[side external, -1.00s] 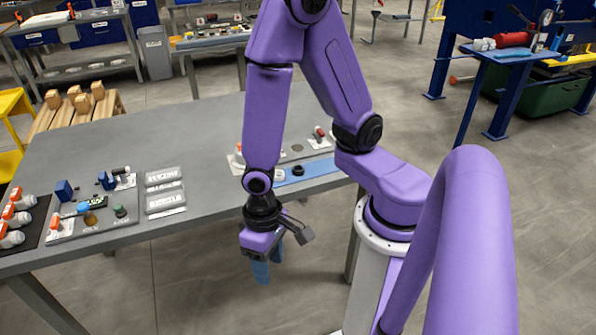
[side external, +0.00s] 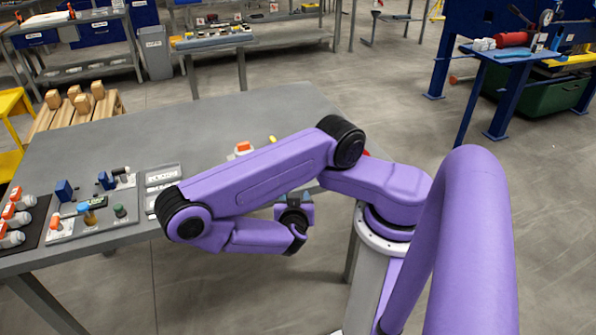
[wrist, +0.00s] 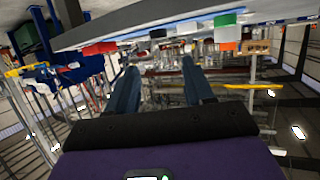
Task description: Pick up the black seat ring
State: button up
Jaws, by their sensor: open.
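The black seat ring cannot be made out for sure. In the side view my arm hides the part of the grey table (side external: 200,125) where a black ring lay on a blue strip. In the wrist view a small black thing (wrist: 157,33) sits at the table edge, between a red piece (wrist: 100,47) and a green one (wrist: 224,19); I cannot tell whether it is the ring. My gripper (wrist: 160,68) is open, with nothing between its two fingers. In the side view my gripper (side external: 292,197) is near the table's front edge, mostly hidden behind my wrist.
An orange-topped white piece (side external: 243,148) shows just above my arm. Clear cases (side external: 163,175) and a tray of small parts (side external: 100,225) lie on the left of the table. Orange-capped bottles (side external: 14,215) are at the far left. The table's back half is clear.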

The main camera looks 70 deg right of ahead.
jog(key=shift+h, duration=0.3)
jog(key=x, duration=1.2)
jog(key=shift+w+d+r, duration=0.1)
jog(key=shift+d+r, duration=0.2)
jog(key=shift+d, duration=0.05)
jog(key=shift+t, duration=0.3)
jog(key=shift+x, duration=2.6)
jog(key=shift+d, duration=0.1)
jog(key=c, duration=0.8)
jog(key=shift+r, duration=0.1)
